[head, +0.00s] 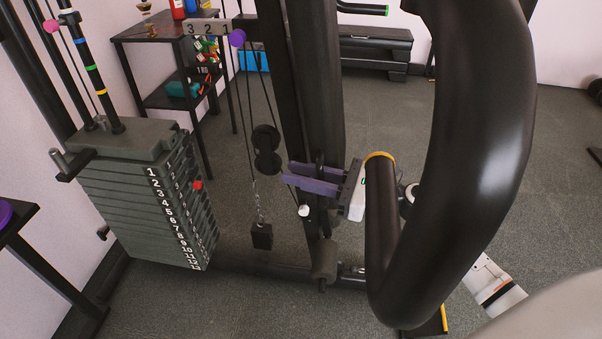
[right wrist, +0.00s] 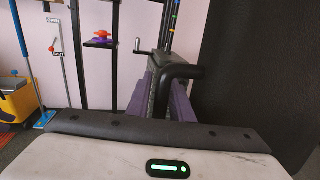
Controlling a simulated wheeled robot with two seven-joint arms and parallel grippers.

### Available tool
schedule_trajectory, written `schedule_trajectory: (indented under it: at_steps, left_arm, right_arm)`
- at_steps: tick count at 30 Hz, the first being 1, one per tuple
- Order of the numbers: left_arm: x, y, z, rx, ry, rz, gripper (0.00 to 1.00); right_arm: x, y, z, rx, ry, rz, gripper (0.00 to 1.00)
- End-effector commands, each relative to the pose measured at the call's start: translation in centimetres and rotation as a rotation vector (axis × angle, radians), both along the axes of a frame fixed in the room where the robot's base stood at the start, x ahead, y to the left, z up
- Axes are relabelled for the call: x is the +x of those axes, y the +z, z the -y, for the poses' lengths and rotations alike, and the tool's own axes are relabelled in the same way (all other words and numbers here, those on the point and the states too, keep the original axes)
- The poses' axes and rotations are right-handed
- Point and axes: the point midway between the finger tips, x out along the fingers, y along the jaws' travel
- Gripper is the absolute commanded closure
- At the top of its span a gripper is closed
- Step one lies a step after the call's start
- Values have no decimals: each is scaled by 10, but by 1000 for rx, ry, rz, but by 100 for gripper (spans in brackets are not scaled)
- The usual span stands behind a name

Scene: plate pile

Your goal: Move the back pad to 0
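A grey plate with the digits 3 2 1 (head: 208,27) sits at the top of the head view, left of the black upright post (head: 300,80). A purple knob (head: 237,38) is just below its right end. No 0 is visible, and I cannot make out which part is the back pad. My right gripper (head: 287,173) has purple fingers in front of the post. My left gripper is not in view.
A numbered weight stack (head: 140,200) stands at left. A thick black curved tube (head: 480,150) fills the right foreground. A pulley (head: 266,148) and cables hang left of the post. A dark shelf (head: 160,27) and bench (head: 375,45) stand behind. Open floor lies at back right.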

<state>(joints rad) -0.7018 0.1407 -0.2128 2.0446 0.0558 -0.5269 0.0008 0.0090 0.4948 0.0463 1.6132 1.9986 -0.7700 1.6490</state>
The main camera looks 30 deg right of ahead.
Motion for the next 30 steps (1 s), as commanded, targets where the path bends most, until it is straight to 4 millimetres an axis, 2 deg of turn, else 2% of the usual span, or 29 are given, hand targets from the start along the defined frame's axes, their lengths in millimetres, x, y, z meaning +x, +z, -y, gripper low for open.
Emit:
schedule_trajectory:
  at_steps: [5,19,24,30]
  left_arm:
    - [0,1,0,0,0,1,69]
    - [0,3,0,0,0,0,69]
    - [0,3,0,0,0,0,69]
    - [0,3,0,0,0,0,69]
  right_arm:
    - [-5,-1,6,-1,-2,-3,80]
    - [-65,-1,60,-1,1,-3,80]
    - [-74,0,68,0,2,0,80]
    - [-75,0,69,-1,2,1,80]
